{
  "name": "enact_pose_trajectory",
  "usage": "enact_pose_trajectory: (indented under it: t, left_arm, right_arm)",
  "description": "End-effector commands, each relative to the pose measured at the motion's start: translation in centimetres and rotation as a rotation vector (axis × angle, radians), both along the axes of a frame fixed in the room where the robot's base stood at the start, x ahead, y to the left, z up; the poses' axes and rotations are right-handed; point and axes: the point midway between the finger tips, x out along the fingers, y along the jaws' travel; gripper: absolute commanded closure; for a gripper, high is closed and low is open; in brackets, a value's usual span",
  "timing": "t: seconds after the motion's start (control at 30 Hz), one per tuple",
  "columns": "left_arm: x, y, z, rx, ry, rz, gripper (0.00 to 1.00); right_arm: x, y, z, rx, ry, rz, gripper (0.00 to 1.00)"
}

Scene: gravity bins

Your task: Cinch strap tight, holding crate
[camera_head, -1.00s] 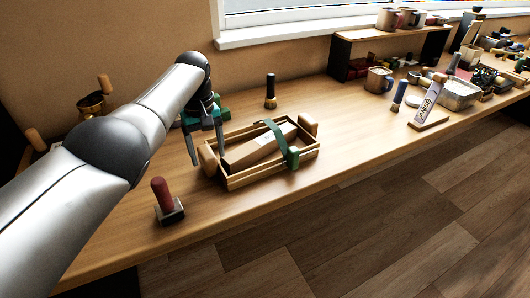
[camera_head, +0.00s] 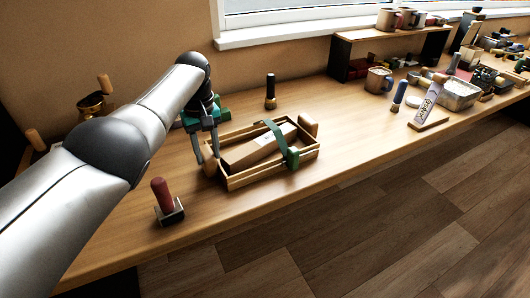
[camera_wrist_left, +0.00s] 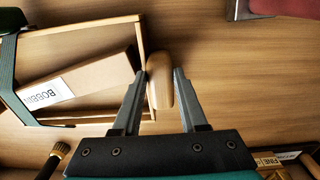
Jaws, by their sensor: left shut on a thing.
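The wooden crate (camera_head: 270,174) stands on the bench with a long cardboard box (camera_head: 255,150) lying in it. A green strap (camera_head: 275,137) runs over the box, with a green piece (camera_head: 292,158) at the crate's front side. My left gripper (camera_head: 207,163) is at the crate's left end, shut on its rounded wooden handle (camera_head: 211,169). In the left wrist view the two fingers lie on either side of that handle (camera_wrist_left: 159,88), beside the crate's end (camera_wrist_left: 141,50). The strap shows at that view's left edge (camera_wrist_left: 10,75). My right gripper is not in view.
A red-handled tool (camera_head: 162,195) stands in front of the crate, near the bench's front edge. A dark cylinder (camera_head: 270,92) stands behind it. Mugs, a metal tin (camera_head: 458,95) and a shelf (camera_head: 395,42) are further right. The bench right of the crate is clear.

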Motion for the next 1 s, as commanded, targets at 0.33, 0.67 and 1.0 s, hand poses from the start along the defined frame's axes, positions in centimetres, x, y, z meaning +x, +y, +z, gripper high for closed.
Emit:
enact_pose_trajectory:
  t: [0.33, 0.67, 1.0]
  left_arm:
    - [-0.03, 0.0, -0.05, 0.0, 0.001, 0.0, 1.0]
    - [-0.05, -0.01, -0.13, 0.0, 0.002, 0.0, 1.0]
    - [-0.07, -0.02, -0.18, 0.0, 0.002, 0.0, 1.0]
  right_arm:
    - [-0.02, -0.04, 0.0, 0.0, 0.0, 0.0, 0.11]
    - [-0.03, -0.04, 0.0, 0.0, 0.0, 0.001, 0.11]
    - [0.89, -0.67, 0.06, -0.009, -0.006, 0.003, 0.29]
